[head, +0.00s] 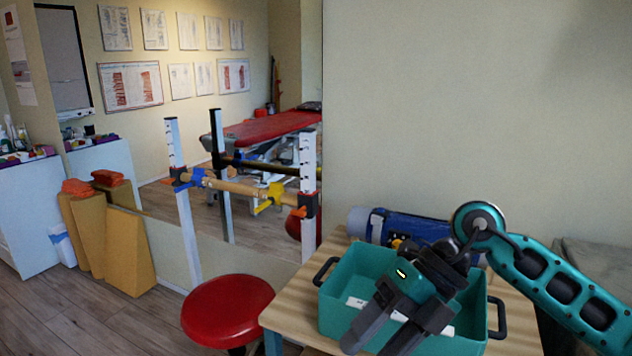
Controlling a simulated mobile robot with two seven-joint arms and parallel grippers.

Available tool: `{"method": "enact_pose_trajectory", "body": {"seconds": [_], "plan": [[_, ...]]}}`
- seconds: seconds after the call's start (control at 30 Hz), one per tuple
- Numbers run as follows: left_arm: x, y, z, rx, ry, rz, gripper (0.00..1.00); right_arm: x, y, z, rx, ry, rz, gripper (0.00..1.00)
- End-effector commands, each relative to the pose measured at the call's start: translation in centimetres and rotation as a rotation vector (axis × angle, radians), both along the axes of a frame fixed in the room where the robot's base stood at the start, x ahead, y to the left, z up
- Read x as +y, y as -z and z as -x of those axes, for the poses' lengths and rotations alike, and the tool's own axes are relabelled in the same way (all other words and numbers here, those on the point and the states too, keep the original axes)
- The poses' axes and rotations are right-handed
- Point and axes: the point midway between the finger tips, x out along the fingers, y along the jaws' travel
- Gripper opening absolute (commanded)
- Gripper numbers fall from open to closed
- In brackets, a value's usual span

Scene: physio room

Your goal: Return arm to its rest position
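My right arm (560,285) comes in from the right, teal with dark inserts, and bends at a round joint above the table. My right gripper (378,340) points down and to the left in front of the teal crate (340,288). Its two dark fingers are apart, with nothing visible held between them. The gripper and wrist hide part of the crate's inside and front. My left gripper is not in view.
The crate stands on a light wooden table (290,318), with a blue roll (425,229) behind it. A red round stool (228,308) stands left of the table. A wall is close behind. Open floor lies at the lower left.

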Motion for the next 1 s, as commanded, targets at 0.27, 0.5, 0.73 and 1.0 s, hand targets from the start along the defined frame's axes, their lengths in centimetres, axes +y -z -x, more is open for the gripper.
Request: {"method": "enact_pose_trajectory", "body": {"seconds": [0.27,0.5,0.73,1.0], "plan": [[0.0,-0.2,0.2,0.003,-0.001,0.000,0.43,8.1,-2.8,3.1,0.265,0.182,-0.779,0.63],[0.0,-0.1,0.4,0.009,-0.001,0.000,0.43,5.7,-2.6,-0.7,0.507,0.717,-1.263,0.63],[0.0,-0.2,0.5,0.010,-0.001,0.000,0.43,-1.7,7.5,-2.7,0.753,1.454,-1.386,0.63],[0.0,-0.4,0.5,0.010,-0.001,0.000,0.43,-8.4,22.7,5.0,1.020,2.199,-1.102,0.63]]}}
